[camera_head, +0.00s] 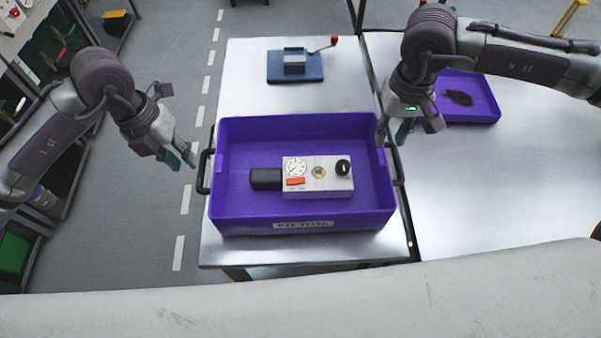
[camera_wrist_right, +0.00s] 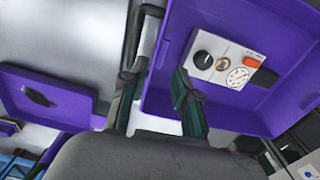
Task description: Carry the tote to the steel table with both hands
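A purple tote (camera_head: 300,225) with a label on its front wall sits on a steel table (camera_head: 245,80). A pale housing (camera_head: 318,188) with a dial, an orange switch and a black knob lies inside; it also shows in the right wrist view (camera_wrist_right: 225,62). The tote has a black left handle (camera_head: 202,172) and a black right handle (camera_head: 397,166). My left gripper (camera_head: 182,158) is open and empty, just left of the left handle, apart from it. My right gripper (camera_head: 394,130) is open above the right handle, close to the tote's right rim; contact is unclear.
A blue base with a small vise and red-tipped lever (camera_head: 295,66) stands behind the tote. A second purple tote (camera_head: 475,112) holding a dark item sits on the right table (camera_head: 470,180). Shelves with parts (camera_head: 55,190) line the left. Grey floor (camera_head: 150,230) is clear between.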

